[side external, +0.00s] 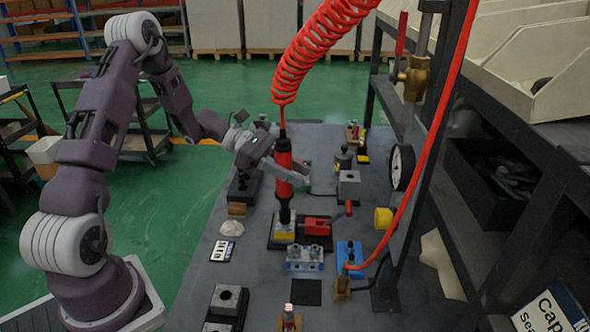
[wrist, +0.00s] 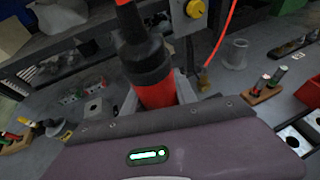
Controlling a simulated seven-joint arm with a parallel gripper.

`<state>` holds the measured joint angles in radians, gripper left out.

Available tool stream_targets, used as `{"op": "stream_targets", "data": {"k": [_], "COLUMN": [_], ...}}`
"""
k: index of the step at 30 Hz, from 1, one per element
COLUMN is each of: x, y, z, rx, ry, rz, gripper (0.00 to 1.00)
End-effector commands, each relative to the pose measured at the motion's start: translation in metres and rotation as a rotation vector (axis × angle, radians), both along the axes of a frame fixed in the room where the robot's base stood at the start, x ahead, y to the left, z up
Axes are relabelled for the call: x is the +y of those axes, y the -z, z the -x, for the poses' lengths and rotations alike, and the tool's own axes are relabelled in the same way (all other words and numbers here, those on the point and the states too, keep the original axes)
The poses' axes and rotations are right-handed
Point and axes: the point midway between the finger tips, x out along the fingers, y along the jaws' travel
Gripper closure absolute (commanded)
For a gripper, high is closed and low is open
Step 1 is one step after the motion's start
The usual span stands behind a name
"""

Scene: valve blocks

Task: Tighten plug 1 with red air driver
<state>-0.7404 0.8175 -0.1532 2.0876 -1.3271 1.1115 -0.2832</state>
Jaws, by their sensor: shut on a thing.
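The red air driver (side external: 283,165) hangs upright below a red coiled hose (side external: 320,45). My gripper (side external: 275,175) is shut on its red body. In the wrist view the driver (wrist: 155,92) stands close in front of my gripper, with a black collar above the red part. The driver's dark lower end is over a block with a yellow part (side external: 284,236) on a black base. I cannot tell whether the tip touches a plug there. No plug number can be read, and the driver's tip is hidden in the wrist view.
A red-handled clamp (side external: 318,226) stands right of the block, with a grey valve block (side external: 305,258) in front. A grey block (side external: 348,187) stands behind. A post with a gauge (side external: 402,167) and a shelf rack (side external: 480,170) bound the right side.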

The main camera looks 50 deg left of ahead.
Motion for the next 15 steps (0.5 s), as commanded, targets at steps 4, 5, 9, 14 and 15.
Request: {"op": "stream_targets", "data": {"k": [4, 5, 9, 14, 15], "x": [-0.0003, -0.0003, -0.0004, -0.0004, -0.0004], "y": [0.0024, 0.0031, 0.0063, 0.0096, 0.0099], "z": [-0.0003, -0.0003, -0.0002, -0.0001, -0.0001], "rx": [-0.002, -0.002, -0.002, -0.002, -0.002], "ry": [0.0, 0.0, 0.0, 0.0, 0.0], "rz": [0.001, 0.001, 0.001, 0.001, 0.001], "gripper": [1.0, 1.0, 1.0, 1.0, 1.0]}}
